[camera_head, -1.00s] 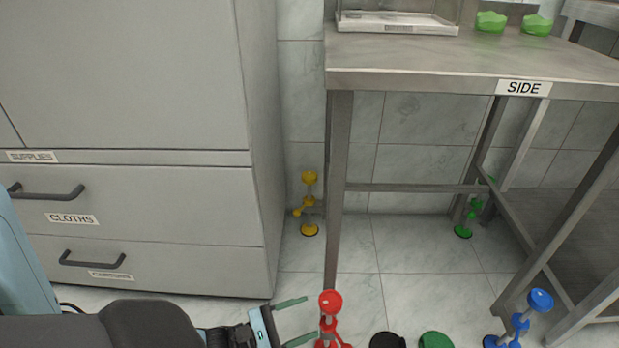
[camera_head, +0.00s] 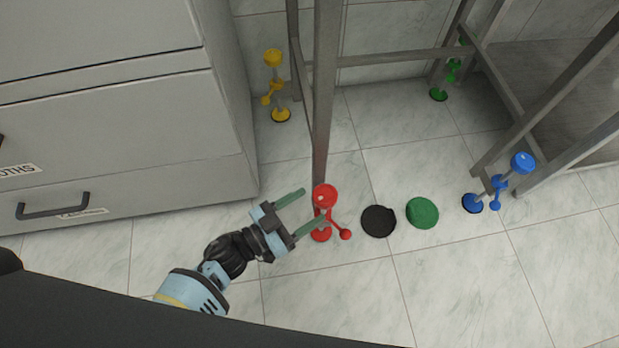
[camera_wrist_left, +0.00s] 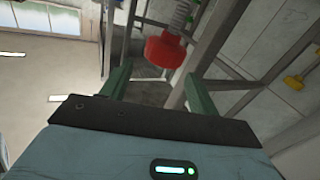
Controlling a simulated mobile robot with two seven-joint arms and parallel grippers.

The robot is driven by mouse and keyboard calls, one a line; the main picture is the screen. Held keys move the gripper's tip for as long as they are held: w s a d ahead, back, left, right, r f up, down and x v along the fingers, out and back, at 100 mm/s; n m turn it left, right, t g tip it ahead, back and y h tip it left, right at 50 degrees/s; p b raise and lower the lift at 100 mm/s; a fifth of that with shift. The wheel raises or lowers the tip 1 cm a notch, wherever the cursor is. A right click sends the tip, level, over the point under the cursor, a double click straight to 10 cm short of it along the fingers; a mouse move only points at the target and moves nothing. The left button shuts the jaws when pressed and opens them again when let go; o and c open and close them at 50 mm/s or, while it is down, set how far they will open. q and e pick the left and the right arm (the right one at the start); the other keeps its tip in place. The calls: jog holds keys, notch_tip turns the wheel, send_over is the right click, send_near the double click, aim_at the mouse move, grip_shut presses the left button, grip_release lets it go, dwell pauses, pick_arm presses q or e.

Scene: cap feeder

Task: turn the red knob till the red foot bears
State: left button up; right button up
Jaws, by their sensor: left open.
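The red knob (camera_head: 325,195) sits at the top of the red foot assembly on the near left table leg. Below it are the red foot pad (camera_head: 321,235) on the floor and a short red arm with a ball end (camera_head: 345,234). Whether the pad bears weight I cannot tell. My left gripper (camera_head: 302,212) is open, just left of the knob, its two green fingers pointing toward it. In the left wrist view the red knob (camera_wrist_left: 165,52) shows beyond and between the open fingers (camera_wrist_left: 155,88), with nothing held. My right gripper is not in view.
A black disc (camera_head: 378,221) and a green disc (camera_head: 422,212) lie on the floor right of the red foot. Blue (camera_head: 522,163), yellow (camera_head: 273,58) and green (camera_head: 454,66) feet stand at other legs. A grey drawer cabinet (camera_head: 120,150) stands at left.

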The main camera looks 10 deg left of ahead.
aim_at(332, 191)
pick_arm(q)
jog(key=shift+w+f+m, duration=0.1)
jog(key=shift+w+m, duration=0.1)
jog(key=shift+m, duration=0.3)
jog(key=b+x, duration=0.3)
jog(key=x, duration=0.3)
jog(key=shift+w+d+f, duration=0.1)
jog(key=shift+w+d, duration=0.5)
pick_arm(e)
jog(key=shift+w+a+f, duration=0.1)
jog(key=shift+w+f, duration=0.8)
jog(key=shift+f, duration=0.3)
pick_arm(q)
jog(key=shift+c, duration=0.4)
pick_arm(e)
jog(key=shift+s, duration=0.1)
pick_arm(q)
jog(key=c, duration=0.6)
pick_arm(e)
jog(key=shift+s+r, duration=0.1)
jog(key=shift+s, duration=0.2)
pick_arm(q)
jog(key=shift+g, duration=0.3)
